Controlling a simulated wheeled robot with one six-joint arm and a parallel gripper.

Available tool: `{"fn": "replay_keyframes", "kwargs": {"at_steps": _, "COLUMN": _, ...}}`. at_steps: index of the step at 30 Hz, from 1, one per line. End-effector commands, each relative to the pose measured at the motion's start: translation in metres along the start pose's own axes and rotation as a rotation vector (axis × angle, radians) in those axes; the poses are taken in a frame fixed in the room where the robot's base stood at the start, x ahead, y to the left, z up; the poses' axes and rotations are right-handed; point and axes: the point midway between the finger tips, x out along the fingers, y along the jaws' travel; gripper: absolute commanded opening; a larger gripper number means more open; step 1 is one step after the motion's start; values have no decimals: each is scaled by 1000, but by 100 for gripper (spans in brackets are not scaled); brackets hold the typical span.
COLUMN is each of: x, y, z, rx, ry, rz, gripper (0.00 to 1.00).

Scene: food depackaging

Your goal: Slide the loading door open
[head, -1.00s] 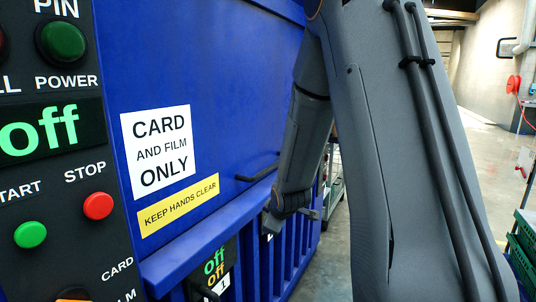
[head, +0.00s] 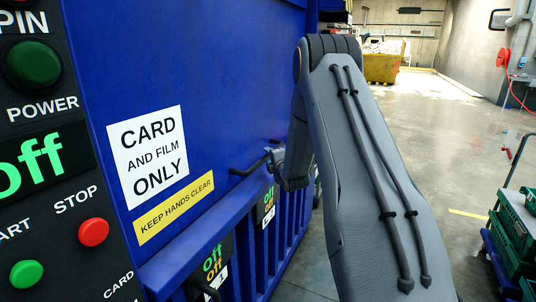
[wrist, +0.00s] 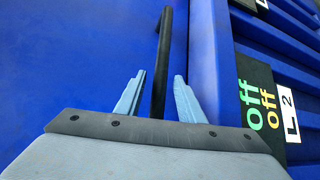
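The loading door (head: 215,95) is a blue panel on the machine, with a white "CARD AND FILM ONLY" sign and a yellow "KEEP HANDS CLEAR" label. Its black bar handle (head: 248,168) sticks out near the door's lower right. The handle (wrist: 163,50) runs upright through the middle of the wrist view. My gripper (wrist: 160,76) is open, with one pale blue finger on each side of the bar and visible gaps between. In the head view my gripper (head: 276,160) is at the handle's far end, and its fingers are too small to make out.
A control panel (head: 60,185) with green and red buttons and an "off" display stands at left. Small "off" displays (head: 213,262) sit on the ribbed lower front. Green crates (head: 512,240) stand at right. A yellow skip (head: 382,68) is far back. The floor between is clear.

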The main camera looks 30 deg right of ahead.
Motion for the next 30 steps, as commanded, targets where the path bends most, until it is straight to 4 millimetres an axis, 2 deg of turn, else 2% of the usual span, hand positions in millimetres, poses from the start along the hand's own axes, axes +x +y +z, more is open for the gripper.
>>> {"fn": "replay_keyframes", "kwargs": {"at_steps": 6, "x": 19, "y": 0, "z": 1, "rx": 1, "ry": -1, "rz": 0, "gripper": 35}}
{"fn": "replay_keyframes", "kwargs": {"at_steps": 16, "x": 22, "y": 0, "z": 2, "rx": 2, "ry": -2, "rz": -1, "gripper": 35}}
{"fn": "replay_keyframes", "kwargs": {"at_steps": 22, "x": 22, "y": 0, "z": 2, "rx": 2, "ry": -2, "rz": -1, "gripper": 1}}
{"fn": "replay_keyframes", "kwargs": {"at_steps": 30, "x": 23, "y": 2, "z": 0, "rx": 1, "ry": 0, "rz": 0, "gripper": 0}}
